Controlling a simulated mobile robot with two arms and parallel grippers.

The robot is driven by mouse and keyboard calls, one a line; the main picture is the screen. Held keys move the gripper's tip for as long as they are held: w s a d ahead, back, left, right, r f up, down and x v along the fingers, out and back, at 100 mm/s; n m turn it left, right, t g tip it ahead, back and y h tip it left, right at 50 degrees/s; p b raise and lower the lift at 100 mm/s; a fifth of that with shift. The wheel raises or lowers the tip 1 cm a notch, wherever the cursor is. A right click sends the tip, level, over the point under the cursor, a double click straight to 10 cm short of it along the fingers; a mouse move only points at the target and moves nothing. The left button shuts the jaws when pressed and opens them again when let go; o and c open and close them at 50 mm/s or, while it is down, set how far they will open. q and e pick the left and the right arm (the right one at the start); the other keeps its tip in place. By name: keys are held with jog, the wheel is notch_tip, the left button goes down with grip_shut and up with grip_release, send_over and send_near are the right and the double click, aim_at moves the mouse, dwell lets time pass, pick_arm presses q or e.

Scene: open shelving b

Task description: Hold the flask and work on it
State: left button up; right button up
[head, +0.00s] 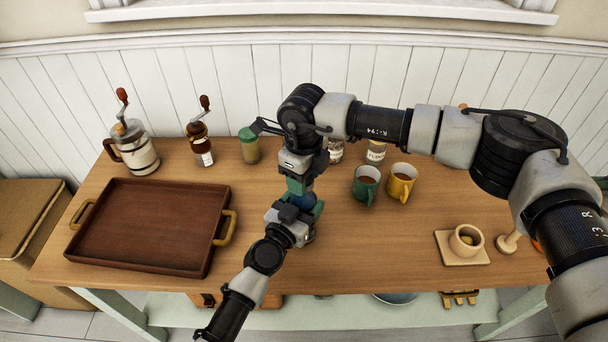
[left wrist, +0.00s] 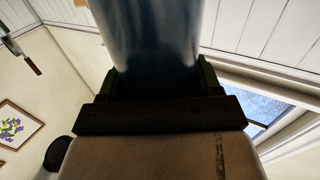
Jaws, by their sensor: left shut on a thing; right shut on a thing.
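The flask (head: 303,201) shows only as a small blue patch between my two grippers in the head view, upright as far as I can tell. In the left wrist view the flask (left wrist: 150,40) is a large blue-grey cylinder filling the top middle. My left gripper (head: 305,208) comes from below and is shut on the flask's lower part. My right gripper (head: 300,186) points down from above and is shut on its upper part. The flask's top and base are mostly hidden by the grippers. I cannot tell whether its base touches the table.
A brown tray (head: 207,262) lies left on the wooden table (head: 350,240). Behind stand a pitcher with a crank (head: 143,156), a grinder (head: 203,152) and a green-lidded jar (head: 250,150). Green (head: 366,187) and yellow (head: 400,187) mugs stand right; a cup (head: 462,246) sits on a coaster (head: 446,252).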

jog(key=shift+f, duration=0.55)
